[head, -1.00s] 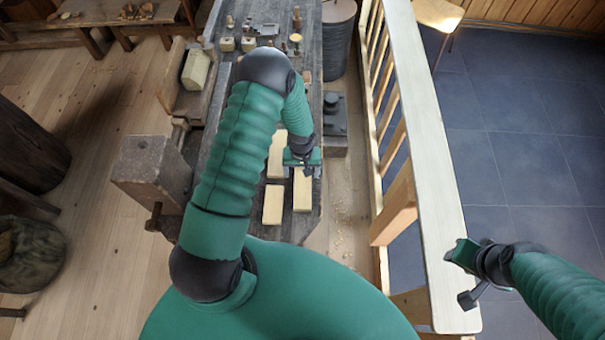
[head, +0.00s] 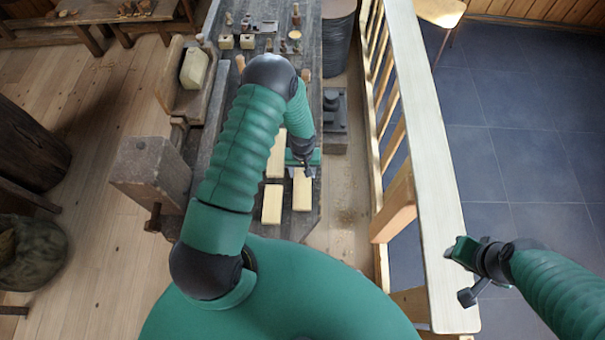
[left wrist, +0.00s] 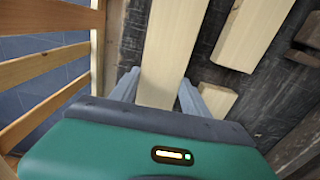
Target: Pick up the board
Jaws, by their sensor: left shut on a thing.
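A pale wooden board (head: 302,192) lies at the near right end of the dark workbench, partly hidden by my left gripper (head: 304,168). In the left wrist view the board (left wrist: 170,45) runs between the two grey fingers of my left gripper (left wrist: 163,92), which is shut on it. I cannot tell whether the board is touching the bench. My right gripper (head: 467,275) is over the pale railing at the right, and its finger gap is not clear.
Two similar boards (head: 271,205) (head: 275,155) lie close to the left of the held board. A dark metal block (head: 335,108) stands right of the bench. The slatted railing (head: 437,180) runs along the right. Small tools and wooden pieces (head: 247,42) sit at the far end.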

